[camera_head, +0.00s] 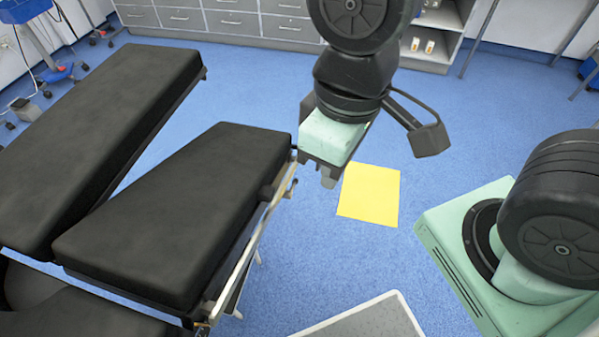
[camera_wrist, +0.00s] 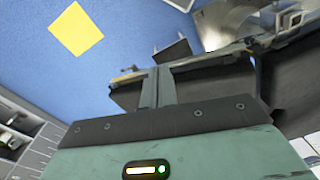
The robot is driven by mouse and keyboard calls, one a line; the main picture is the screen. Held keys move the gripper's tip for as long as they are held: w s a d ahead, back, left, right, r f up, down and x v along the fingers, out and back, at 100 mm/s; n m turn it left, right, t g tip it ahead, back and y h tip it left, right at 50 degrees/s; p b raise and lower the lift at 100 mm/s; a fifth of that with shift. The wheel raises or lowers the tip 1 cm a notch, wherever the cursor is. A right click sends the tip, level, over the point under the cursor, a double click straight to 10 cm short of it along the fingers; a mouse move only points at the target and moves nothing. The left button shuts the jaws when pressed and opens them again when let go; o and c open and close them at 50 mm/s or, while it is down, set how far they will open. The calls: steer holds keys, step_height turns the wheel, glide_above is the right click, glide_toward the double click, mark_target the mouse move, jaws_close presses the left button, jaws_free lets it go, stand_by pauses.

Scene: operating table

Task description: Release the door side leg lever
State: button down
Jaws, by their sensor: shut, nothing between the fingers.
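The operating table has two black padded leg sections, one at the left (camera_head: 100,100) and one at the right (camera_head: 185,210). A metal side rail (camera_head: 240,262) runs along the right leg section. Small dark fittings (camera_head: 292,186) sit near its far end; I cannot tell surely which part is the lever. My gripper (camera_head: 329,181) is just right of that far corner, pointing down, shut and empty. In the wrist view my gripper's fingers (camera_wrist: 158,74) are together, overlapping the rail and dark parts (camera_wrist: 172,53) behind them. Whether they touch is unclear.
A yellow square (camera_head: 369,194) lies on the blue floor (camera_head: 300,270) right of the table. A light grey mat (camera_head: 368,320) lies at the front. Drawer cabinets (camera_head: 230,20) line the back wall. The floor between is open.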

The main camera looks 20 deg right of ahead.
steer(key=w+d+f+m+y+b, duration=0.1)
steer(key=w+d+f+m+b, duration=0.3)
steer(key=w+f+b, duration=0.3)
steer(key=w+d+f+m+t+y+b, duration=0.1)
steer(key=w+d+f+m+b, duration=0.3)
steer(key=f, duration=0.9)
steer(key=w+d+f+m+t+y+b, duration=0.1)
steer(key=w+d+f+m+y+b, duration=0.2)
steer(key=w+d+f+b, duration=0.4)
steer(key=w+f+m+b, duration=0.1)
steer(key=w+f+b, duration=0.1)
steer(key=w, duration=0.3)
steer(key=shift+f+b, duration=0.4)
steer(key=shift+b, duration=0.3)
steer(key=shift+w+f, duration=0.1)
steer(key=w+a+r+b+x, duration=0.1)
steer(key=b+x, duration=0.3)
steer(key=x, duration=0.9)
steer(key=shift+a, duration=0.5)
